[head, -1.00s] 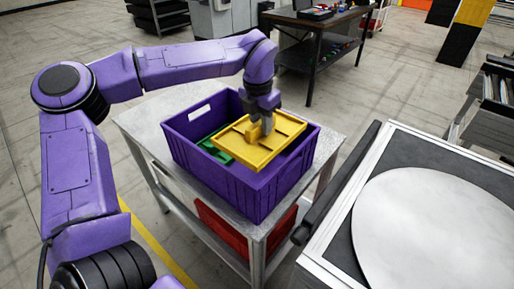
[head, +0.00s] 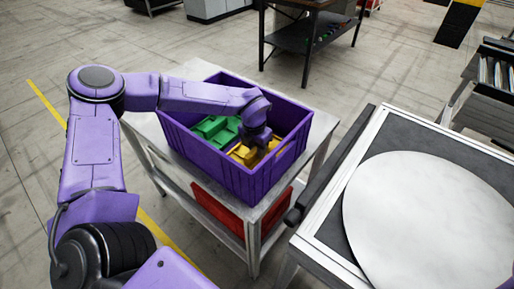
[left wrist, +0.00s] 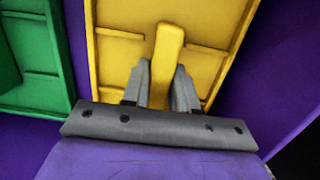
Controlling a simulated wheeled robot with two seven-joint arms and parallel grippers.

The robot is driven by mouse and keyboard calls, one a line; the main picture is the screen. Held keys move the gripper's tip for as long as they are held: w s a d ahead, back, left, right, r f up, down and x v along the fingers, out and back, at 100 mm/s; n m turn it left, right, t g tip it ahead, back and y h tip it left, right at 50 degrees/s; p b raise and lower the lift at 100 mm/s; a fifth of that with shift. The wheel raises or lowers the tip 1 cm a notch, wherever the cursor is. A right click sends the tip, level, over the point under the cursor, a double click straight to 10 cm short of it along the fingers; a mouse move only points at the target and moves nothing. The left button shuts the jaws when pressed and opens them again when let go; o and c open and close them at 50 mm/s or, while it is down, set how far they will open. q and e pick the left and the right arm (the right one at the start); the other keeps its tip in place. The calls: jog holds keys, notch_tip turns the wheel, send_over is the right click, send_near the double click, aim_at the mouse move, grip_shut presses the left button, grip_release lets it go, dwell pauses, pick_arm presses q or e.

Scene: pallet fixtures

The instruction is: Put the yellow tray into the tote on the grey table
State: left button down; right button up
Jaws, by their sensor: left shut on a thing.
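The purple tote (head: 225,165) stands on the grey table (head: 150,128). The yellow tray (head: 244,155) is down inside the tote, in its right part, partly hidden by my left arm and the tote's near wall. My left gripper (head: 256,146) reaches into the tote and is shut on the yellow tray's raised middle grip. In the left wrist view the fingers (left wrist: 161,85) clasp that grip of the yellow tray (left wrist: 205,45). I cannot tell whether the tray touches the tote's floor. My right gripper is not in view.
A green tray (head: 213,130) lies in the tote, left of the yellow one; it also shows in the left wrist view (left wrist: 35,55). A red crate (head: 220,212) sits on the table's lower shelf. A stand with a round pale plate (head: 430,220) is at right.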

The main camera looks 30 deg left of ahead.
aim_at(255, 150)
pick_arm(q)
jog(key=shift+w+f, duration=0.15)
jog(key=shift+f, duration=0.2)
jog(key=c, duration=0.9)
grip_release()
jog(key=shift+r, duration=0.1)
jog(key=r, duration=0.4)
jog(key=s+r, duration=0.1)
jog(key=r, duration=0.3)
jog(key=r+b, duration=0.1)
jog(key=r, duration=0.3)
jog(key=shift+s+a+r, duration=0.1)
jog(key=shift+s, duration=0.15)
